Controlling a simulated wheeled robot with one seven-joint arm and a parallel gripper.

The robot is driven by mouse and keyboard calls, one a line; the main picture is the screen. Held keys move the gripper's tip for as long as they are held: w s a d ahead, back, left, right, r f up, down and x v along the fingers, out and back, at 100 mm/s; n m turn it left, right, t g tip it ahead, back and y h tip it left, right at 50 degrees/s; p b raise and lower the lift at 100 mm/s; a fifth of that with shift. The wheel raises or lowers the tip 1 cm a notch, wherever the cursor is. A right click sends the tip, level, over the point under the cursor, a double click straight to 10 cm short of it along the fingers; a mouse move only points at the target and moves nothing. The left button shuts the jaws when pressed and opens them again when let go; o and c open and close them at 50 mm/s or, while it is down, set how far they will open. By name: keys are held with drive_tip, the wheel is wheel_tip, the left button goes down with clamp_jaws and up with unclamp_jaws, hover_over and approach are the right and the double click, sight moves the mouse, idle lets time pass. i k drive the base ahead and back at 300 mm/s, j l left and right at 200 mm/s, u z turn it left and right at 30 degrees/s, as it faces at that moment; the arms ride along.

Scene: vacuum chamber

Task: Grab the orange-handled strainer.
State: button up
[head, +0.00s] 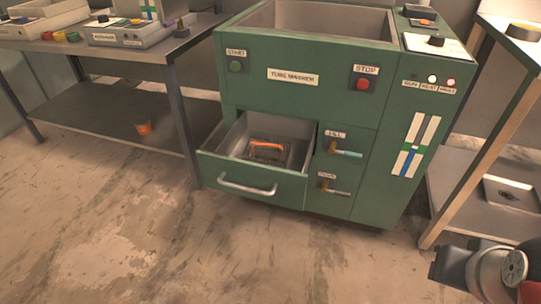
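The orange-handled strainer (268,148) lies inside the open drawer (237,175) at the lower front of a green machine. Its orange handle shows at the top of a dark, mesh-like body, and the drawer front partly hides the low part. Part of my arm shows at the bottom right corner, far to the right of the drawer and apart from it. The fingers of my gripper cannot be made out in this view.
The green tube washer (300,105) has valve handles (345,153) right of the drawer. A metal table (100,50) stands at left, with an orange cup (144,128) on its lower shelf. Another table (480,120) stands at right. The floor before the drawer is clear.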

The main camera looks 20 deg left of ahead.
sight(252, 147)
drive_tip(key=u, duration=1.5)
